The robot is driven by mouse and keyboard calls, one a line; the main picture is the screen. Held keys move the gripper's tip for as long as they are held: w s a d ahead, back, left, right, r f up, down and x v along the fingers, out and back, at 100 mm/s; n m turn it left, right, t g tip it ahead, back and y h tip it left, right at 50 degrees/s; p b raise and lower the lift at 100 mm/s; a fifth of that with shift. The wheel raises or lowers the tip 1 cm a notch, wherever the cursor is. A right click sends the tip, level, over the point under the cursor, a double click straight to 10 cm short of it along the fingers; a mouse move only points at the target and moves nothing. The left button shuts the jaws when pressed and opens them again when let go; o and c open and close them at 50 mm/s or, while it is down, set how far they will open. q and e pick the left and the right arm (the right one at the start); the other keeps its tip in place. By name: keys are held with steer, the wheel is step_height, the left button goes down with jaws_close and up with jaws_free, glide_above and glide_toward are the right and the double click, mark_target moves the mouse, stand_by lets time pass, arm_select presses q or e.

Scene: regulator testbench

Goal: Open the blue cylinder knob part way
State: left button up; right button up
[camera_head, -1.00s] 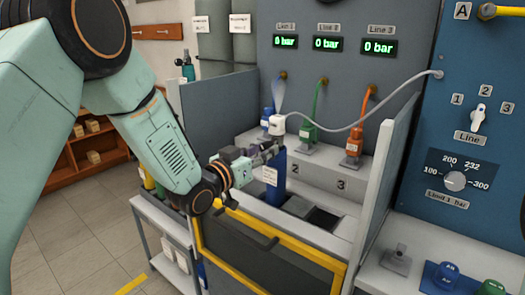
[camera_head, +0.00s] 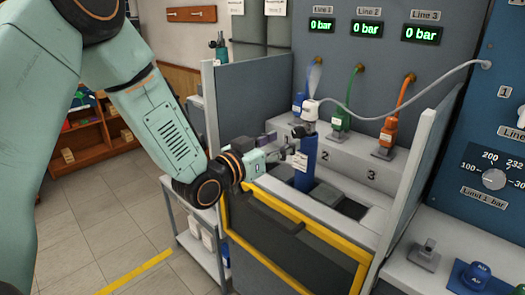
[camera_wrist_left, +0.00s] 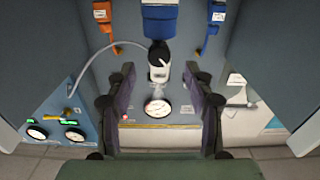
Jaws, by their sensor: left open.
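The blue cylinder (camera_head: 306,160) stands upright at the bench front, with a white fitting (camera_head: 310,112) on top and a grey hose running from it to the right. In the left wrist view the cylinder (camera_wrist_left: 160,22) is at the top middle, and the white and black fitting (camera_wrist_left: 159,62) lies below it, between the fingertips. My left gripper (camera_head: 284,147) is open, just left of the cylinder's upper part. Its two fingers also show in the left wrist view (camera_wrist_left: 159,75), spread with a gap around the fitting. I cannot tell whether they touch it. My right gripper is not in view.
Grey side walls (camera_head: 262,98) flank the bench bay. Blue, green (camera_head: 341,117) and orange (camera_head: 388,132) connectors sit behind the cylinder. The displays (camera_head: 366,30) read 0 bar. A blue panel (camera_head: 492,130) with a limit dial stands right. A yellow-edged front (camera_head: 300,235) is below.

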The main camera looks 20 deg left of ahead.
arm_select(q)
steer(key=v, duration=0.6)
steer(key=shift+s, duration=0.35)
stand_by(0.3)
steer(key=s+f+n+g+y, duration=0.2)
steer(key=s+f+g, duration=0.25)
steer(key=f, duration=0.55)
steer(key=s+f+n+g+y, duration=0.25)
steer(key=s+f+g, duration=0.2)
steer(key=f, duration=0.55)
steer(key=s+f+g, duration=0.2)
steer(key=s+f, duration=0.3)
steer(key=s, duration=0.3)
steer(key=s+f+g+y, duration=0.1)
steer(key=s+f+g, duration=0.2)
steer(key=s, duration=0.6)
steer(key=s+f+g, duration=0.3)
steer(key=s+f, duration=0.4)
steer(key=s, duration=0.2)
steer(key=shift+d+f+m+y, duration=0.35)
steer(key=shift+d, duration=0.05)
